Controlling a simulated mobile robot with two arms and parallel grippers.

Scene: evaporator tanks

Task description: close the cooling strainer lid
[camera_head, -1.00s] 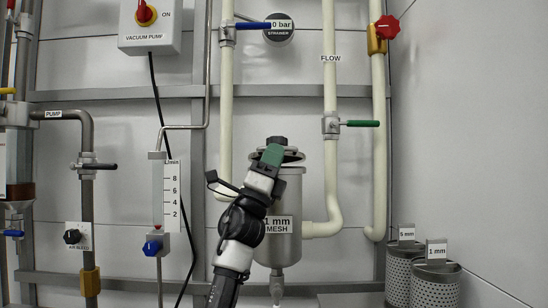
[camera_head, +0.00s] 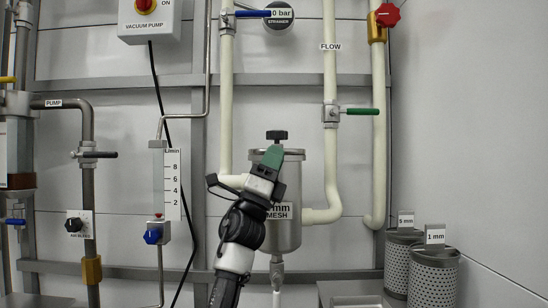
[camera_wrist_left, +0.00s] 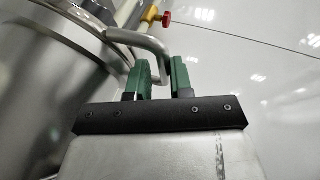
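The cooling strainer is a grey metal canister (camera_head: 288,225) with a "mm MESH" label partly hidden by my arm. Its lid (camera_head: 296,153) lies level, or nearly so, across the top in the head view, with a black knob (camera_head: 277,135) above it. My left gripper (camera_head: 271,157), with green fingers, is at the lid's front. The round metal body (camera_wrist_left: 50,70) fills the left side there. My right gripper is not in view.
Cream pipes flank the strainer; a green-handled valve (camera_head: 358,112) is at right. Two perforated baskets (camera_head: 433,280) stand at lower right. A flowmeter (camera_head: 165,185) and a black cable are at left. The right wall is bare.

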